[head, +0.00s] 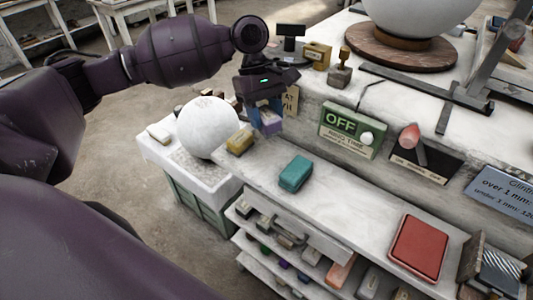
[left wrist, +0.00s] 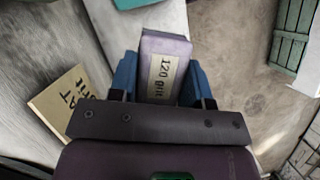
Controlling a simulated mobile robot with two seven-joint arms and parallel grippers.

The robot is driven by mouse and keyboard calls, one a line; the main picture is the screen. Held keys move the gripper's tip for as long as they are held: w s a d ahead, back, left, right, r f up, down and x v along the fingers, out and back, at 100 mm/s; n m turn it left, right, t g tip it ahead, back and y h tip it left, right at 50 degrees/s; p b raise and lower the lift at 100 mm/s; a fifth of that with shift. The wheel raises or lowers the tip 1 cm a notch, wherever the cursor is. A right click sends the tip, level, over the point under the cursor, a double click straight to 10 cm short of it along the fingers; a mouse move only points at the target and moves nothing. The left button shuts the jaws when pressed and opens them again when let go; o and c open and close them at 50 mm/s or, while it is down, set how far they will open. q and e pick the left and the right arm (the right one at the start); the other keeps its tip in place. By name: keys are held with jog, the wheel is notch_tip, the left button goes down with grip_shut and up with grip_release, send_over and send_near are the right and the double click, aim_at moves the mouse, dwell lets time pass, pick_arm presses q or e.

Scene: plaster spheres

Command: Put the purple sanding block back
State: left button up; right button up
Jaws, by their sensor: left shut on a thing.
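The purple sanding block (head: 271,126) is held between the blue fingers of my left gripper (head: 264,112), above the back edge of the white counter (head: 330,200). In the left wrist view the purple block (left wrist: 165,48) shows a "120 grit" label, with the fingers of my left gripper (left wrist: 163,80) on both sides of it. A teal block (head: 296,173) and a yellowish block (head: 240,140) lie on the counter, apart from the held block. My right gripper is not in view.
A white plaster sphere (head: 207,127) stands just left of my gripper. A green OFF sign (head: 352,130) stands at the back of the counter. A red pad (head: 418,247) lies at the right. Shelves below hold several small blocks. The counter between teal block and red pad is clear.

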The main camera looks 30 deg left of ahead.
pick_arm(q)
send_over(269, 165)
jog(key=a, duration=0.1)
jog(key=f, duration=0.5)
jog(key=shift+w+a+f+b, duration=0.1)
jog(key=shift+w+a+b, duration=0.1)
jog(key=shift+w+b, duration=0.2)
jog(key=shift+f, duration=0.6)
notch_tip(269, 165, down, 5)
jog(key=shift+r+b, duration=0.1)
jog(key=shift+b, duration=0.45)
jog(key=shift+f, duration=0.3)
jog(key=o, duration=1)
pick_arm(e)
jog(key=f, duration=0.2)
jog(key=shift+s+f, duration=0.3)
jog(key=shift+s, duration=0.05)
